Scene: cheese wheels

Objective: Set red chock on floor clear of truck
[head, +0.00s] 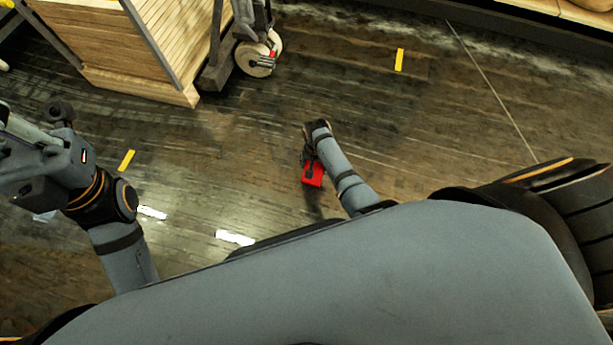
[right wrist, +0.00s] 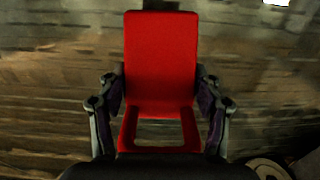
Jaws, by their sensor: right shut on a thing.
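The red chock (head: 313,175) is in my right gripper (head: 309,158), over the open floor near the middle of the head view. In the right wrist view the chock (right wrist: 161,60) is a red block with a framed opening at its near end. The two fingers of the gripper (right wrist: 160,112) are shut on its sides. I cannot tell whether its underside touches the floor. The truck (head: 215,70) stands at the upper left, with a pale caster wheel (head: 254,58); the chock is well apart from it. My left arm shows at the left, but its gripper does not show clearly.
The dark plank floor (head: 400,130) is clear around the chock. Yellow floor marks (head: 399,60) lie at the upper right and at the left. A slatted wooden crate or cabinet (head: 105,45) stands at the upper left. A shelf edge (head: 540,30) runs along the upper right.

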